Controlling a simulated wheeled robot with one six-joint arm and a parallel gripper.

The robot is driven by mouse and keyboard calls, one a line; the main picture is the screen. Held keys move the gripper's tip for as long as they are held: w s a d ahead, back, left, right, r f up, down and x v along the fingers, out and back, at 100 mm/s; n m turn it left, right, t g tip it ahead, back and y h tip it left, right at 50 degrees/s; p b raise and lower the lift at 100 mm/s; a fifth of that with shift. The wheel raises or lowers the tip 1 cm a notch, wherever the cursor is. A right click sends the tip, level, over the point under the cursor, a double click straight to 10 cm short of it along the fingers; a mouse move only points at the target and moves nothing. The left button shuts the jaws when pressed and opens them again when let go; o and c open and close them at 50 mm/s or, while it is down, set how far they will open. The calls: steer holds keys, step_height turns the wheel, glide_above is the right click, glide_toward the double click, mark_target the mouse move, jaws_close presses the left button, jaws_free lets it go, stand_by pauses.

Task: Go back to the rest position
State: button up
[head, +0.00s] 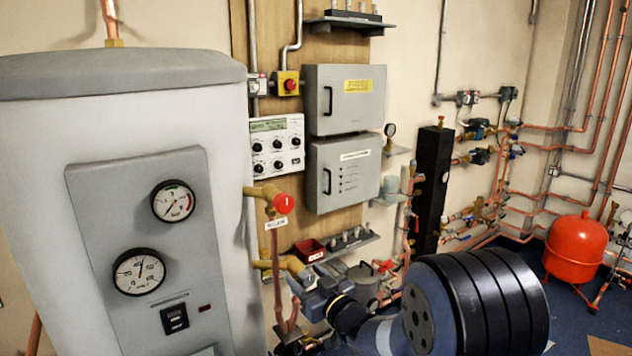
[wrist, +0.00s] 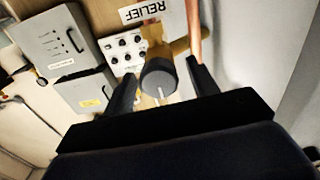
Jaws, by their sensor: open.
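My gripper (wrist: 162,68) is open in the wrist view, its two dark fingers apart. A dark grey round knob (wrist: 158,78) with a pale pointer line shows between the fingers, with a gap on each side. No finger visibly touches it, and its depth from the fingertips is unclear. In the head view my arm reaches in from the lower right. Its end is close to the lower brass valve (head: 287,262) on a copper pipe, and the fingers are hard to make out there. A red knob (head: 284,204) sits above that valve, over a small label (head: 275,224).
A grey-white tank (head: 225,240) with two gauges stands close on the left. The wall carries a control panel (head: 277,148), grey cabinets (head: 345,100) and a shelf with a red bin (head: 309,250). Copper pipes and a red vessel (head: 574,250) are on the right.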

steer(key=shift+r+m+p, duration=0.2)
steer(key=shift+m+p, duration=0.4)
steer(key=shift+p, duration=0.25)
steer(key=b+v, duration=0.3)
steer(key=v, duration=0.7)
steer(key=shift+f, duration=0.2)
steer(key=shift+d, duration=0.15)
